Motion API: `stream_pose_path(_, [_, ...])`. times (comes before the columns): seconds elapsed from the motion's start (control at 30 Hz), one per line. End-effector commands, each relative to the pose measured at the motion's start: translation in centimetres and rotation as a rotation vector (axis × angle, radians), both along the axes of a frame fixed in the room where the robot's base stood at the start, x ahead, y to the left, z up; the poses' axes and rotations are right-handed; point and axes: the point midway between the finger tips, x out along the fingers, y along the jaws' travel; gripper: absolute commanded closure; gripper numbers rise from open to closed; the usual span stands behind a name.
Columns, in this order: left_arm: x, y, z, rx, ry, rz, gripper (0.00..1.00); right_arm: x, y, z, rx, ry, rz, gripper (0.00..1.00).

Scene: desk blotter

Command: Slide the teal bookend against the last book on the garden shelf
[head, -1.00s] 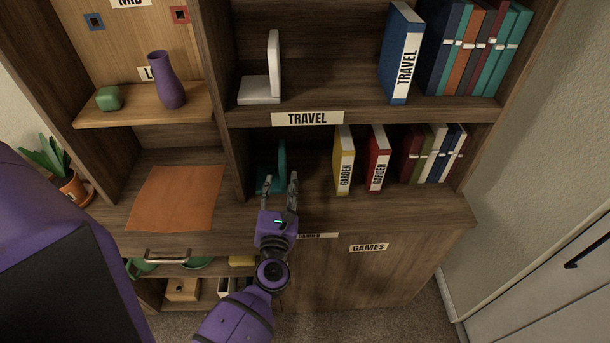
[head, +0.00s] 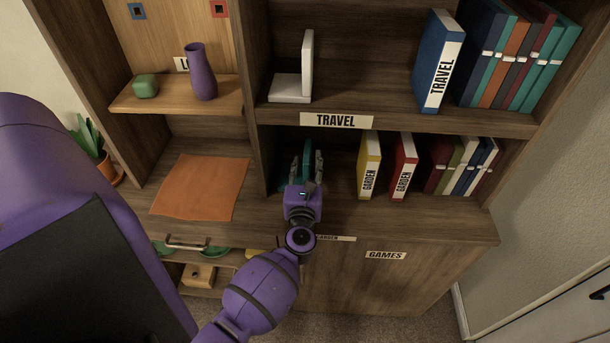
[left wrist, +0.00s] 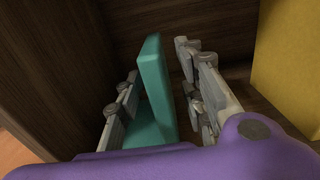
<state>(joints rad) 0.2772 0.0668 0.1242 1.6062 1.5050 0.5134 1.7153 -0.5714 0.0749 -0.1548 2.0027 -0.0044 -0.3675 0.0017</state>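The teal bookend (head: 307,148) stands upright at the left end of the lower, garden shelf, partly hidden behind my left gripper (head: 306,158). In the left wrist view the bookend's upright plate (left wrist: 153,75) is between the two fingers of my left gripper (left wrist: 157,62). Gaps show on both sides of the plate, so the gripper is open around it. The yellow garden book (head: 369,165) stands to the right, apart from the bookend; it also shows in the left wrist view (left wrist: 288,65). The red garden book (head: 402,165) stands beyond it. My right gripper is not in view.
Several books (head: 460,167) lean at the garden shelf's right end. The travel shelf (head: 375,112) above holds a white bookend (head: 292,86) and a blue book (head: 438,62). An upright divider (head: 258,165) stands left of the teal bookend. Shelf floor between bookend and yellow book looks clear.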

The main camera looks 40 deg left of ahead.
Motion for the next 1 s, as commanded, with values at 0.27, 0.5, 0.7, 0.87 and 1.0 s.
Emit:
stream_pose_path(0.27, [2.2, 1.4, 0.0, 0.000, 0.000, 0.000, 0.64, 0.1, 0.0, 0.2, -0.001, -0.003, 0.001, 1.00])
stream_pose_path(0.5, [2.3, 1.5, -0.1, -0.001, 0.001, 0.000, 0.64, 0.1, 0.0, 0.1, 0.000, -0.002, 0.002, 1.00])
stream_pose_path(0.7, [2.3, 1.4, -0.1, -0.001, 0.001, 0.000, 0.81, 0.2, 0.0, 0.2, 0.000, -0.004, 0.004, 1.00])
stream_pose_path(0.87, [2.3, 1.4, -0.1, -0.001, 0.001, 0.000, 1.00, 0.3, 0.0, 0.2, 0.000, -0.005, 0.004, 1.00])
stream_pose_path(1.0, [2.3, 1.4, -0.1, -0.001, 0.001, 0.000, 1.00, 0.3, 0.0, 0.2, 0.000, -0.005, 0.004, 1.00])
